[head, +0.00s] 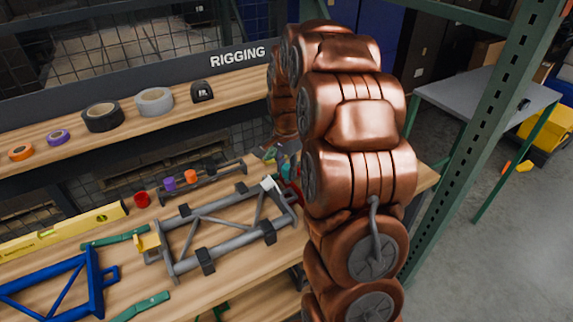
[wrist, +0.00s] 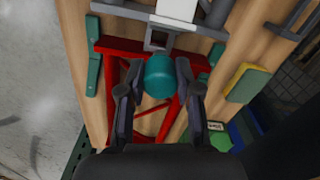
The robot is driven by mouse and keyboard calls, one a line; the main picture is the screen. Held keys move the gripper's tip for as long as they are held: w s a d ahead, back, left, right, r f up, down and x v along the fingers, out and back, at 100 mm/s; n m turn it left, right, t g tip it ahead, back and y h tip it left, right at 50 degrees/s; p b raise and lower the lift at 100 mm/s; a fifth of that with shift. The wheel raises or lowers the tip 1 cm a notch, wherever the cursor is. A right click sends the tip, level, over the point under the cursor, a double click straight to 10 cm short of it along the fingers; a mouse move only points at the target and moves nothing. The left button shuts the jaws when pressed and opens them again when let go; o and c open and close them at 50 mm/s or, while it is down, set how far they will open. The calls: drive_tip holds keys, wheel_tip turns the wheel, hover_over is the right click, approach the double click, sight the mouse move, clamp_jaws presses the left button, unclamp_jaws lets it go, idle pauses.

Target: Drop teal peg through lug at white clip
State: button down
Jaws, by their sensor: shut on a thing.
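The teal peg (wrist: 160,76) is held between the two fingers of my gripper (wrist: 160,91), its round end showing in the wrist view. In the head view my gripper (head: 278,152) is partly hidden behind my copper arm, and a bit of the teal peg (head: 288,168) shows there. The white clip (head: 269,184) sits at the far right corner of the grey tubular frame (head: 222,228). In the wrist view the white clip (wrist: 160,21) is above the peg, with a grey lug (wrist: 158,40) just beside it. The peg appears apart from the lug; its lower end is hidden.
A red frame (wrist: 120,48) lies below my gripper. A yellow clip (head: 147,243) marks the grey frame's other end. A rack (head: 205,180) with purple and orange pegs, a red piece (head: 141,199), a yellow level (head: 62,230) and a blue frame (head: 60,288) share the bench.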

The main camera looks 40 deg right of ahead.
sight(287, 182)
drive_tip(key=shift+f, duration=2.1)
drive_tip(key=shift+f+b, duration=1.05)
drive_tip(key=shift+f, duration=0.55)
drive_tip(key=c, duration=0.7)
unclamp_jaws()
wheel_tip(287, 182, up, 12)
drive_tip(key=shift+f, duration=0.2)
drive_tip(key=shift+r, duration=0.2)
